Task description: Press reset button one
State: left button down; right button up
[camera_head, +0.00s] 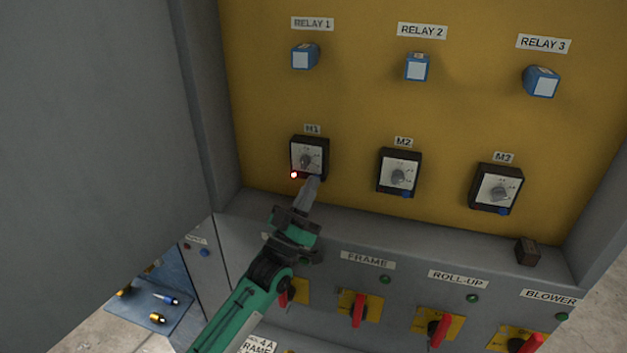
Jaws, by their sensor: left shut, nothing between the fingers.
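The M1 unit (309,155) is a dark box with a pale dial face and a grey knob, on the yellow back panel under the label M1. A small red light (294,175) glows at its lower left corner. My left gripper (314,183) is shut and empty, its fingertips at the lower right edge of M1. The fingertips cover the spot where M2 (399,172) and M3 (496,189) each show a blue button, so M1's button is hidden. I cannot tell whether the tips touch it. My right gripper is not in view.
Blue relays (305,57) sit above. Below are red switch handles (359,309) on yellow plates and green buttons (385,279). A small dark block (527,252) stands on the ledge at right. A grey door (90,130) fills the left. A blue mat (180,318) with small items lies lower left.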

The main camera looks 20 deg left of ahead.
pick_arm(q)
jog(key=shift+w+f, duration=0.1)
jog(key=shift+f, duration=0.25)
jog(key=shift+d+f, duration=0.1)
jog(key=shift+f, duration=0.3)
jog(key=shift+s+f, duration=0.1)
jog(key=shift+s, duration=0.25)
jog(key=s, duration=0.2)
jog(key=s+p, duration=0.1)
jog(key=s, duration=0.1)
jog(key=shift+s+a, duration=0.2)
jog(key=shift+s, duration=0.05)
